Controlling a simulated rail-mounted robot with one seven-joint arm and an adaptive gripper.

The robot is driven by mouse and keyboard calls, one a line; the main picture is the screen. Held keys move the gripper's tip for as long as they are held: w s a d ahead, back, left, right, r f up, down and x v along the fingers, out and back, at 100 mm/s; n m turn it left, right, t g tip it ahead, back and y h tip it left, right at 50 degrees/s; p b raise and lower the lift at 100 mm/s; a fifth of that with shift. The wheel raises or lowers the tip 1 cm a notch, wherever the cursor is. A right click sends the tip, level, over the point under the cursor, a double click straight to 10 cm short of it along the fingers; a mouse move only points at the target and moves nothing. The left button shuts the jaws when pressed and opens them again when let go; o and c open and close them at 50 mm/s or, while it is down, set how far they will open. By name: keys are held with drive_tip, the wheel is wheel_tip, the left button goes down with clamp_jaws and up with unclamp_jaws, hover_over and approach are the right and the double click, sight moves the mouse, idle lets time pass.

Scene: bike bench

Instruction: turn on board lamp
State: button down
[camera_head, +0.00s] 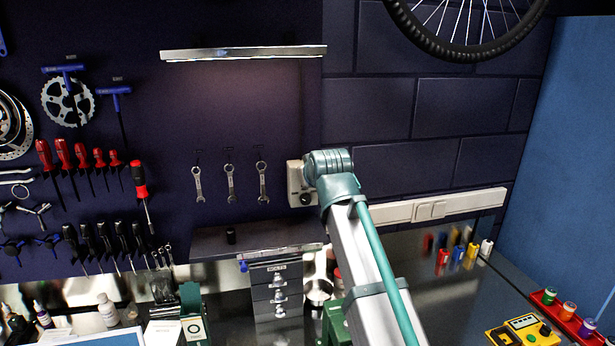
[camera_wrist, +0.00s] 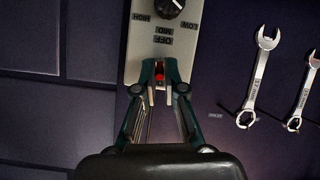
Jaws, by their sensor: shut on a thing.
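The board lamp (camera_head: 243,53) is a long slim bar across the top of the dark tool board. The board just below it looks faintly lighter. A pale control plate (camera_head: 295,178) with a black knob (camera_head: 305,199) is on the wall at the board's right edge. In the wrist view the plate (camera_wrist: 140,60) appears upside down, with HIGH, LOW, MID and OFF printed around the knob (camera_wrist: 169,8). My gripper (camera_wrist: 159,72) is at the plate, shut on a small red switch part (camera_wrist: 159,75) between its fingertips. In the head view my arm hides the fingers.
Several wrenches (camera_head: 230,183) hang left of the plate. A small shelf (camera_head: 255,242) and bolt drawers (camera_head: 276,290) are below. A white socket strip (camera_head: 440,206) runs along the wall to the right. A bicycle wheel (camera_head: 465,30) hangs above.

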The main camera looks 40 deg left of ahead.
drive_tip(key=c, duration=1.3)
unclamp_jaws()
drive_tip(key=shift+o, duration=0.2)
drive_tip(key=shift+d, duration=0.1)
drive_tip(key=v, duration=1.2)
